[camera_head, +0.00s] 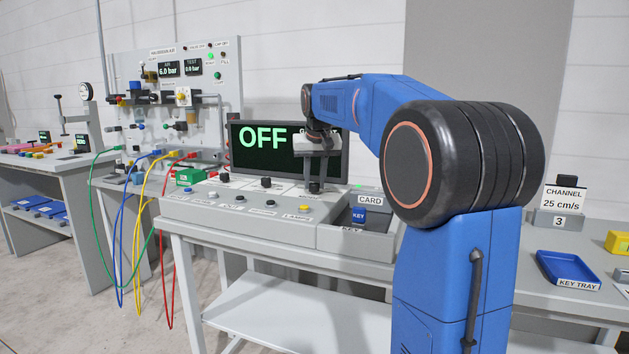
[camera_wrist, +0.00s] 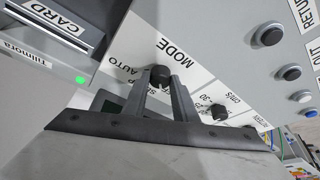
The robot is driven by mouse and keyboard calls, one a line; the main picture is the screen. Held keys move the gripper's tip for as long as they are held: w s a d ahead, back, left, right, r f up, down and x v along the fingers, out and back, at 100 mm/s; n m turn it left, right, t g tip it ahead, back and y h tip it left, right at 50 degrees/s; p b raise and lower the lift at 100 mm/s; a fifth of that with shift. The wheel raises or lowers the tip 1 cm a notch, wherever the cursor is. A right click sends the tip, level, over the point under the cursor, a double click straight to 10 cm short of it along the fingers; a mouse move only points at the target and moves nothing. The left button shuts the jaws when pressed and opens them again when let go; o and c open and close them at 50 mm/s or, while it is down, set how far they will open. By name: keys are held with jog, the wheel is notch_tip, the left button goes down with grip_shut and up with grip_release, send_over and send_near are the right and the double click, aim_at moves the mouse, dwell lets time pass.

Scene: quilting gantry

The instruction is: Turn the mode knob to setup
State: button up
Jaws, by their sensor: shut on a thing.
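The mode knob (camera_wrist: 160,73) is a small black knob on the sloped console panel, beside the printed word MODE in the wrist view. My gripper (camera_wrist: 161,84) is shut on it, with one finger on each side. AUTO is readable beside the knob, and a partly covered label shows near the left finger. I cannot make out where the knob points. In the head view my gripper (camera_head: 315,177) reaches down onto the knob (camera_head: 315,188) at the right part of the console. The display (camera_head: 262,144) behind reads OFF and is partly covered by my arm.
Other black knobs (camera_head: 266,182) and a row of buttons (camera_head: 304,208) sit on the console. A card slot unit (camera_head: 375,199) with a blue key (camera_head: 359,215) stands right of the knob. A blue key tray (camera_head: 568,268) lies farther right. Colored hoses hang at the left.

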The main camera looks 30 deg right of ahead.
jog(key=shift+m, duration=0.3)
jog(key=m, duration=0.1)
jog(key=m+h, duration=0.1)
jog(key=m, duration=0.1)
jog(key=shift+w+a+g, duration=0.15)
jog(key=shift+a+g, duration=0.05)
jog(key=shift+g, duration=0.2)
jog(key=m+g+h, duration=0.1)
jog(key=m, duration=0.4)
jog(key=shift+w+a, duration=0.1)
jog(key=shift+g, duration=0.3)
jog(key=o, duration=1)
jog(key=shift+o, duration=0.2)
jog(key=shift+r, duration=0.15)
jog(key=v, duration=1.7)
jog(key=shift+a, duration=0.3)
